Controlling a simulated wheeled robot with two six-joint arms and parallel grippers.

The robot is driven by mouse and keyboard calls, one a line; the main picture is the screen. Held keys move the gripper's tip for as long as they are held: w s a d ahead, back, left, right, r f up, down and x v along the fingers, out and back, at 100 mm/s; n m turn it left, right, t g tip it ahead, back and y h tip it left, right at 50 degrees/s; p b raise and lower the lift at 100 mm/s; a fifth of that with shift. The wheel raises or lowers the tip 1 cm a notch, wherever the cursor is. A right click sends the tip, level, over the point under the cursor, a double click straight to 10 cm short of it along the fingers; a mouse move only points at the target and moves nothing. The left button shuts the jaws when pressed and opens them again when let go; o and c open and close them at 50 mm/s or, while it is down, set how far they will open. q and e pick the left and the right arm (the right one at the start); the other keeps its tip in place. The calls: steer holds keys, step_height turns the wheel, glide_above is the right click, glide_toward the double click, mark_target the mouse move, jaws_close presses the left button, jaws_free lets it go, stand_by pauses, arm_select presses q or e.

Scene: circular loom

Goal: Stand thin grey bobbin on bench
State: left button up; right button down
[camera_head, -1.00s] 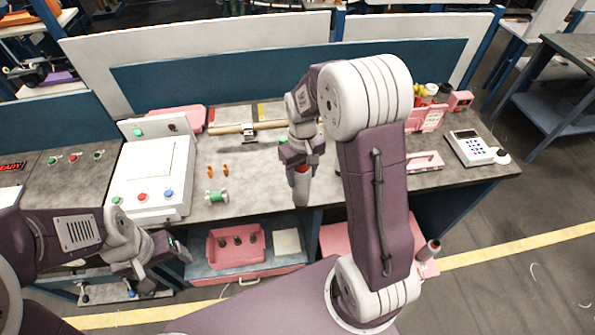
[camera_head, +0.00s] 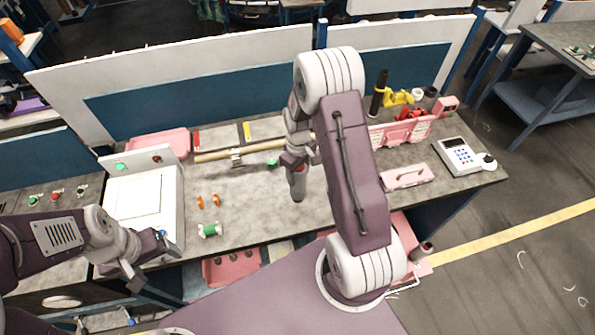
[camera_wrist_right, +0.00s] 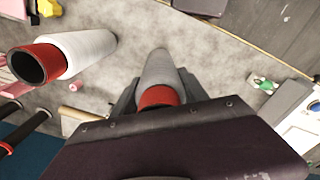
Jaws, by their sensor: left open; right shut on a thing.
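The thin grey bobbin (camera_head: 298,187) hangs roughly upright below my right gripper (camera_head: 297,162) in the head view, over the bare middle of the bench (camera_head: 250,210). In the right wrist view the bobbin's grey body (camera_wrist_right: 160,66) and red end (camera_wrist_right: 158,97) show between the fingers. My right gripper is shut on it. I cannot tell whether its lower end touches the bench. My left gripper (camera_head: 150,262) is open and empty, at the bench's front left by the white machine.
A white bobbin with a red end (camera_wrist_right: 82,50) stands near in the right wrist view. A green-ended spool (camera_head: 209,230) and orange pieces (camera_head: 208,201) lie left of the bobbin. A pink bin (camera_head: 400,132), pink case (camera_head: 408,175) and keypad device (camera_head: 460,156) stand right.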

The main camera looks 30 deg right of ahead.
steer(key=f, duration=0.1)
steer(key=w+f, duration=0.1)
steer(key=w+f+b, duration=0.1)
steer(key=shift+d, duration=0.25)
steer(key=shift+s+a+f, duration=0.1)
steer(key=shift+s+f, duration=0.05)
steer(key=shift+s, duration=0.1)
steer(key=c, duration=0.9)
jaws_free()
steer(key=o, duration=0.4)
steer(key=shift+s, duration=0.1)
steer(key=r+b, duration=0.1)
steer(key=r, duration=0.2)
steer(key=r+b, duration=0.1)
steer(key=r, duration=0.2)
steer(key=r+b, duration=0.1)
steer(key=r, duration=0.2)
steer(key=shift+s+a+r, duration=0.1)
steer(key=shift+s+a, duration=0.05)
steer(key=shift+s, duration=0.15)
arm_select(q)
steer(key=f, duration=0.2)
steer(key=w+f, duration=0.1)
steer(key=f, duration=0.2)
steer(key=shift+w+d, duration=0.1)
arm_select(e)
steer(key=shift+r, duration=0.1)
